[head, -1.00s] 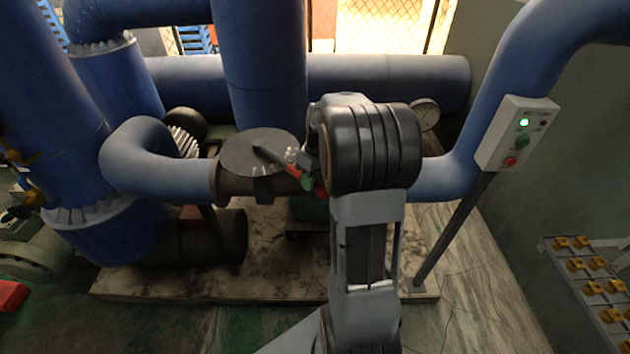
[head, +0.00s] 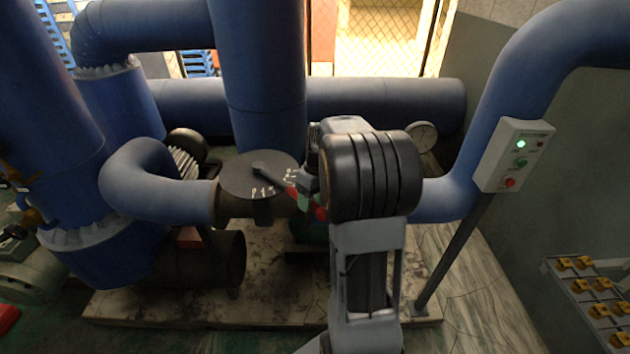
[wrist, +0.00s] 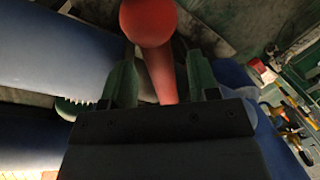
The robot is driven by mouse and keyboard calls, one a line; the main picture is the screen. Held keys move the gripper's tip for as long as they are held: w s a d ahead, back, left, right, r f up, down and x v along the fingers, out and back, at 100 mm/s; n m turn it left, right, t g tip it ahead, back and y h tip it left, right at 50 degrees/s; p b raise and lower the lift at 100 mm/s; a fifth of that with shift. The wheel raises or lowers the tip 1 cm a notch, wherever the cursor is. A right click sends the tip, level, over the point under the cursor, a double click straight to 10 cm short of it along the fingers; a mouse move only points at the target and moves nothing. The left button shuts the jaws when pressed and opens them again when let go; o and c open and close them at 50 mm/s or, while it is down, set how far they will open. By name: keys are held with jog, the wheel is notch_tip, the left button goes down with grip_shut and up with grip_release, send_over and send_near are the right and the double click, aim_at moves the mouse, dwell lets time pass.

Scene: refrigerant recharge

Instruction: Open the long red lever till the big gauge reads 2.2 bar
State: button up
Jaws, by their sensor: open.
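The long red lever (head: 291,190) reaches from the centre of a dark round plate (head: 240,180) with white marks, toward the lower right. Its red ball end (head: 321,213) shows beside my arm. My gripper (head: 305,193) is at the lever, partly hidden behind my own wrist. In the wrist view, the lever (wrist: 160,75) with its ball (wrist: 148,20) passes between the two green fingers of my gripper (wrist: 162,80). The fingers are open, with gaps on both sides of the lever. The big round gauge (head: 422,136) stands right of my arm; its reading is too small to tell.
Large blue pipes (head: 262,70) stand behind and left of the plate. A grey control box (head: 514,155) with a lit green lamp is on a post at the right. A rack with yellow parts (head: 570,277) stands at the lower right.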

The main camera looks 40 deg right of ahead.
notch_tip(320, 180, up, 13)
jog(key=d, duration=0.2)
jog(key=shift+w+d+f, duration=0.2)
jog(key=shift+w+d, duration=0.05)
dwell(0.5)
jog(key=f+m, duration=0.1)
jog(key=s+a+f+m+h, duration=0.1)
jog(key=f, duration=0.1)
jog(key=a+f+m+t, duration=0.1)
jog(key=f+m, duration=0.1)
jog(key=shift+s, duration=0.25)
jog(key=s+a+f+n+t, duration=0.1)
jog(key=s+a, duration=0.4)
jog(key=a, duration=0.3)
jog(key=s+a+t+h, duration=0.1)
jog(key=s+a+t, duration=0.1)
jog(key=s+a, duration=0.4)
jog(key=a, duration=0.2)
jog(key=shift+a+f+n+t, duration=0.3)
jog(key=shift+a+f+n, duration=0.05)
jog(key=shift+f+n, duration=0.05)
jog(key=shift+s, duration=0.1)
dwell(2.5)
